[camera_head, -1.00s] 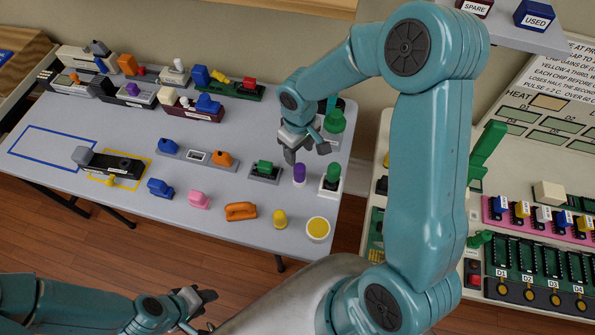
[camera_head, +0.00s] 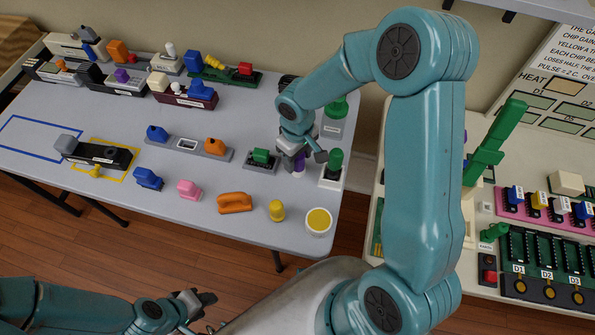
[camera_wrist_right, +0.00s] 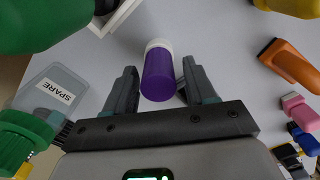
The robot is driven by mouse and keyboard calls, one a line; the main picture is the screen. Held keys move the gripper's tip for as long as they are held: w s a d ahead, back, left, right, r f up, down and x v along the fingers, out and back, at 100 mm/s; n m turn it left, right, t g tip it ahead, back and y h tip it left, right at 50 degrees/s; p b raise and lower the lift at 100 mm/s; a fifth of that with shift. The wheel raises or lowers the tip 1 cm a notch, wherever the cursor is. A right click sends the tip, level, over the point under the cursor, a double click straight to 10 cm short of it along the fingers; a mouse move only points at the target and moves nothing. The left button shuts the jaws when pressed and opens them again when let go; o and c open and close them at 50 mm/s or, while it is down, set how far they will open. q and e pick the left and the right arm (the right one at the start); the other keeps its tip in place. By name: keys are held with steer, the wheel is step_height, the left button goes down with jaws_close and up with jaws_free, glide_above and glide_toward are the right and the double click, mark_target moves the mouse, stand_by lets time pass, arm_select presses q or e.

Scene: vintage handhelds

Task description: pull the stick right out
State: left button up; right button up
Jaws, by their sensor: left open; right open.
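A purple cylinder with a white end (camera_wrist_right: 158,72) stands on the grey table and shows between my right gripper's fingers (camera_wrist_right: 160,90) in the right wrist view. The fingers are open, one on each side, with a gap visible. In the head view my right gripper (camera_head: 303,160) is low over the table and mostly hides the purple cylinder. My left gripper (camera_head: 203,303) is open and empty, in front of the table. A black handheld (camera_head: 94,152) with a grey block lies by the yellow outline. I cannot tell which thing is the stick.
A green-topped white block (camera_head: 332,168) stands right beside my right gripper. A green piece on a dark base (camera_head: 262,159) is to its left. A yellow-topped white tub (camera_head: 318,221), an orange piece (camera_head: 235,203) and a yellow piece (camera_head: 277,210) lie nearer. A blue outline (camera_head: 40,140) is empty.

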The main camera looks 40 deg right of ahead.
steer(key=shift+s+r, duration=0.1)
steer(key=shift+s+d, duration=0.1)
steer(key=c, duration=0.9)
steer(key=o, duration=0.5)
steer(key=shift+c, duration=0.2)
jaws_close()
steer(key=shift+r+p, duration=0.55)
steer(key=shift+r, duration=0.35)
steer(key=shift+r+p, duration=1.55)
steer(key=shift+r, duration=0.75)
